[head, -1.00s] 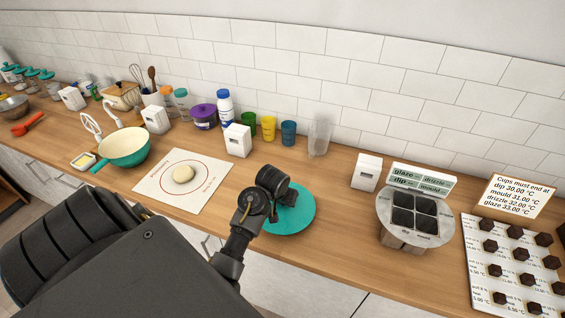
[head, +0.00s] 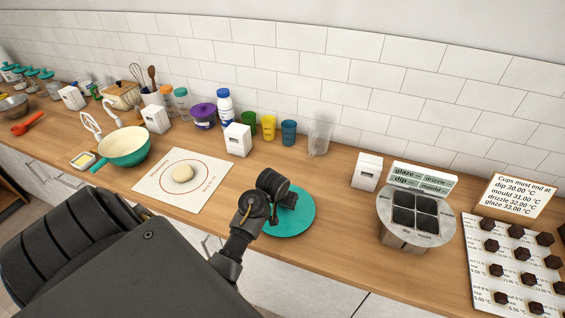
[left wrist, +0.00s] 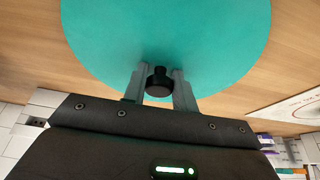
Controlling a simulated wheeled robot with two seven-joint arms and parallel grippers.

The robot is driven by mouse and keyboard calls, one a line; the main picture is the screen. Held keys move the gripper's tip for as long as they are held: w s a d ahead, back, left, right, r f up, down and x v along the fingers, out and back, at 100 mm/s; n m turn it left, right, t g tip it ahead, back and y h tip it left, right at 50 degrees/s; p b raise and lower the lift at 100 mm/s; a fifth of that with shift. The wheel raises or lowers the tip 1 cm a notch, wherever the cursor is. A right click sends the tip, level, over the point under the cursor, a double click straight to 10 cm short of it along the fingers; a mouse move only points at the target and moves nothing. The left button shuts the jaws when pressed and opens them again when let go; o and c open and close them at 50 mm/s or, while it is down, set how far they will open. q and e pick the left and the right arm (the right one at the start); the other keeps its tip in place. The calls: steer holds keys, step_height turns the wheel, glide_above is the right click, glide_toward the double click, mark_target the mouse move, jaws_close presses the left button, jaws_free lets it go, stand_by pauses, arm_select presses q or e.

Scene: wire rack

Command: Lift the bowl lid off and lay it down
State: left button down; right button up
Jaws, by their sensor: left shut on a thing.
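The lid (head: 301,221) is a round teal disc at the front middle of the counter in the head view. It fills the upper part of the left wrist view (left wrist: 165,30), with a black knob (left wrist: 159,84). My left gripper (left wrist: 158,78) is shut on the knob, one finger on each side. In the head view my wrist hides the knob and part of the lid. I cannot tell whether the lid touches the counter. A teal bowl (head: 124,146) with a cream inside and a handle stands open on the left. My right gripper is not in view.
A mat with dough (head: 181,173) lies between bowl and lid. White boxes (head: 237,139), coloured cups (head: 268,127) and a clear glass (head: 320,138) stand behind. A round metal unit (head: 429,229) and a chocolate tray (head: 517,271) are on the right. The counter's front edge is close to the lid.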

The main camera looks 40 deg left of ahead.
arm_select(q)
steer(key=shift+f, duration=0.15)
steer(key=c, duration=1)
jaws_free()
steer(key=shift+c, duration=0.2)
